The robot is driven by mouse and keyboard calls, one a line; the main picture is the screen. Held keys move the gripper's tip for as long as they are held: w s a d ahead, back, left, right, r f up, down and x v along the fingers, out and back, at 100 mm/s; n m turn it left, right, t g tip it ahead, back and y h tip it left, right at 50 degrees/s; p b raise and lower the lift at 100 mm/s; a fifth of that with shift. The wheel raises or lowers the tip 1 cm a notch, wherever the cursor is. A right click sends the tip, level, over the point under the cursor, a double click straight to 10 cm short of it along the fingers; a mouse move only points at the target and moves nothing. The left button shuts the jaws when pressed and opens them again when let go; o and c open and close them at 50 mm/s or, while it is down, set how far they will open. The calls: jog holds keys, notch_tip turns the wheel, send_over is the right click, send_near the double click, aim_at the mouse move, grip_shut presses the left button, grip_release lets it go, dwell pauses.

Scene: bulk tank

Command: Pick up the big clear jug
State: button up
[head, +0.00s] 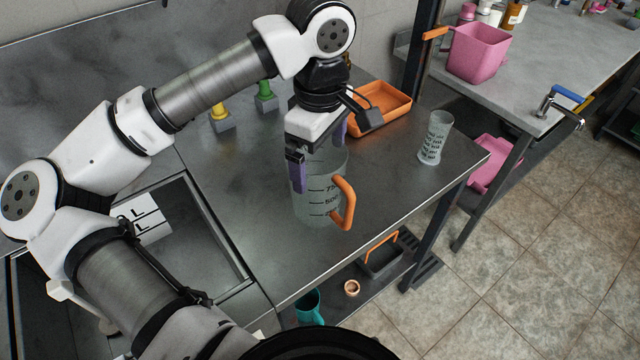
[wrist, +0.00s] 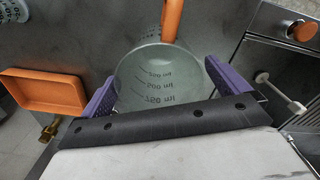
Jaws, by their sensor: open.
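The big clear jug (head: 318,207) stands upright on the steel counter, with dark measuring marks and an orange handle (head: 345,203) on its right side. In the wrist view the jug (wrist: 158,85) is seen from above, with its handle (wrist: 172,18) at the top. My gripper (head: 320,160) is over the jug, pointing down, with its purple fingers on either side of the jug's upper part. The gripper (wrist: 160,88) is open in the wrist view, one finger at each side of the jug. I cannot tell whether the fingers touch it.
An orange tray (head: 382,108) lies behind the jug. A smaller clear measuring cup (head: 435,138) stands to the right, near the counter's edge. A yellow-topped piece (head: 220,117) and a green-topped piece (head: 265,97) stand at the back left. A sink basin (head: 190,240) is at left.

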aim_at(321, 169)
jog(key=shift+w+d+f+p, duration=0.1)
jog(key=shift+f+p, duration=0.35)
jog(key=shift+f, duration=1.5)
jog(key=c, duration=0.8)
jog(key=shift+r, duration=0.1)
jog(key=shift+c, duration=0.2)
